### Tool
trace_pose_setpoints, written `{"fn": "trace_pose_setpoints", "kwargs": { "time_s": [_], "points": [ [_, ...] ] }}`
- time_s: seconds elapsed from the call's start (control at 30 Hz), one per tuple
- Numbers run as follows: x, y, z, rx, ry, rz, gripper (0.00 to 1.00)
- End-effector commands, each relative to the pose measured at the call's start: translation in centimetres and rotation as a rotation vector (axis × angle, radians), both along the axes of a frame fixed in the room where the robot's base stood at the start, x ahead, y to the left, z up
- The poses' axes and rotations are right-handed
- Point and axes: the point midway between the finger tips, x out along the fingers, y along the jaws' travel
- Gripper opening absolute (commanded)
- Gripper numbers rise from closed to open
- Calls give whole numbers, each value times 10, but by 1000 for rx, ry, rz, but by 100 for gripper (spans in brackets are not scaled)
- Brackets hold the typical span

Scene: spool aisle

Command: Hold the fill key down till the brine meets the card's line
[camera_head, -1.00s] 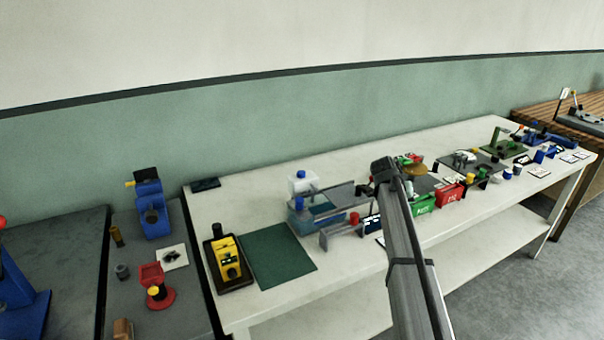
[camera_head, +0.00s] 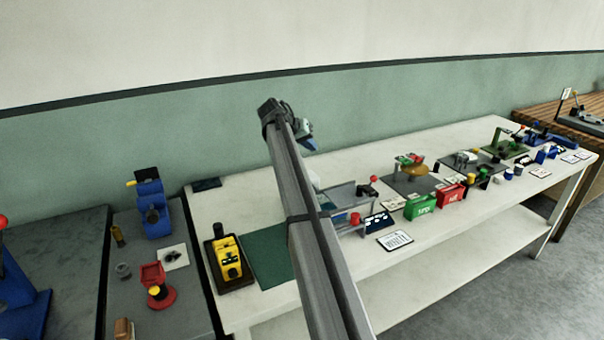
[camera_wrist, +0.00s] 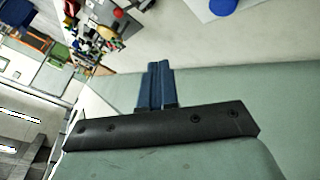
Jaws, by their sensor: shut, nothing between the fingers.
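My gripper (camera_head: 306,142) is shut and empty, raised high in front of the green wall band, above the back of the white bench. Its blue fingers are pressed together in the wrist view (camera_wrist: 158,86). The tank seen earlier on the bench is mostly hidden behind my arm, and I cannot see the brine level or a line on a card there. A small dark blue panel with pale marks (camera_head: 379,222) lies right of my arm; I cannot tell whether it holds the fill key. A white printed card (camera_head: 395,240) lies near the front edge.
A yellow device (camera_head: 229,262) stands on a dark tray at the bench's left. A green mat (camera_head: 265,255) lies beside it, partly behind my arm. Green (camera_head: 420,206) and red (camera_head: 451,196) boxes stand to the right. A blue round top (camera_wrist: 222,5) shows in the wrist view.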

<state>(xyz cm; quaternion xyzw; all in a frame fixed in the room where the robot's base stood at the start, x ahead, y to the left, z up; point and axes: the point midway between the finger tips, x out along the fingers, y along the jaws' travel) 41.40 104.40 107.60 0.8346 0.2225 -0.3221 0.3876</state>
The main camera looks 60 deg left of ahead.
Motion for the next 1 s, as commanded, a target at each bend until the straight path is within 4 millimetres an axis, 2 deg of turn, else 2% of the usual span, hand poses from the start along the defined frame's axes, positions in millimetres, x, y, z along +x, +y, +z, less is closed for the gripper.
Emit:
{"fn": "trace_pose_setpoints", "kwargs": {
  "time_s": [0.1, 0.3, 0.77, 1.0],
  "points": [
    [-18, 14, 12, 7, -11, 12, 0],
    [-30, 21, 19, 12, -17, 20, 0],
    [-30, 21, 18, 12, -17, 21, 0],
    [-30, 21, 5, 10, -17, 21, 0]
  ]
}}
